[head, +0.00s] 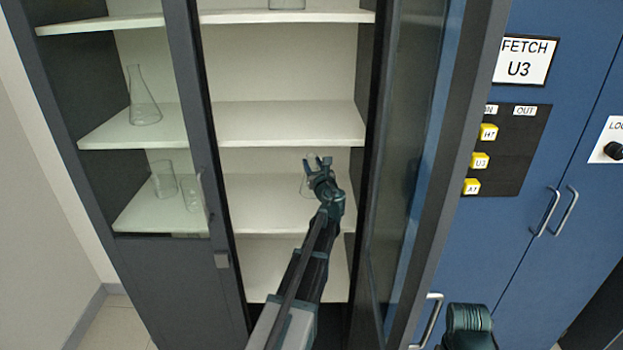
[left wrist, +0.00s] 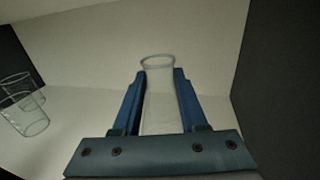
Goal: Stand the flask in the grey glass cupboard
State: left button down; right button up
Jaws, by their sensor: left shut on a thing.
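The clear glass flask (left wrist: 158,95) is between the blue fingers of my left gripper (left wrist: 158,88), which is shut on its neck. In the head view the left gripper (head: 319,163) reaches through the open front of the grey glass cupboard (head: 184,90), over a middle shelf (head: 265,195). The flask shows only faintly there (head: 306,187), partly behind the gripper. It looks upright; I cannot tell whether its base touches the shelf. My right gripper is not in view; only a dark part of that arm shows at the bottom right.
The left bay holds a conical flask (head: 143,108) and beakers (head: 164,180) below it. The cupboard's open glass door (head: 408,150) stands right of my arm. Blue cabinets (head: 570,110) with a FETCH U3 sign (head: 524,61) stand at the right. The shelf around the gripper is largely clear.

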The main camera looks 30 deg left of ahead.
pick_arm(q)
jog(key=x, duration=0.2)
jog(key=shift+w, duration=0.45)
notch_tip(320, 180, down, 2)
jog(key=shift+f+b, duration=0.2)
jog(key=shift+b, duration=0.95)
jog(key=shift+f+b, duration=0.4)
notch_tip(320, 180, down, 4)
jog(key=b, duration=0.3)
jog(key=shift+r+b, duration=0.1)
jog(key=shift+b, duration=0.3)
jog(key=shift+w+a, duration=0.1)
